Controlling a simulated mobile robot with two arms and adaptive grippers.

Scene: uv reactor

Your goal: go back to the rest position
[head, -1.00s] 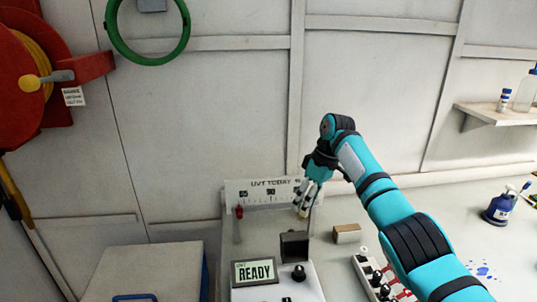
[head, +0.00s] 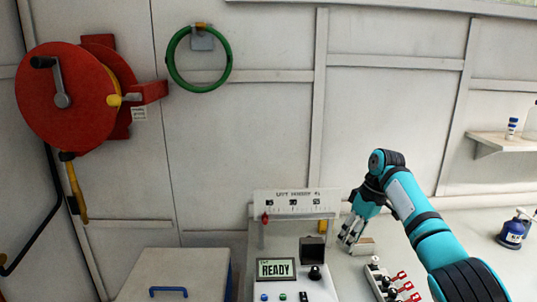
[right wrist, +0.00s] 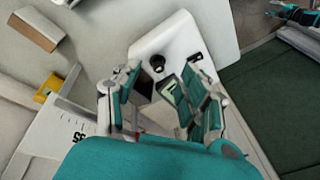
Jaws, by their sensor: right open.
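In the head view my right arm reaches in from the lower right.
The device's display (head: 276,268) reads READY. A red hose reel (head: 62,98) and green ring (head: 178,78) hang on the wall.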

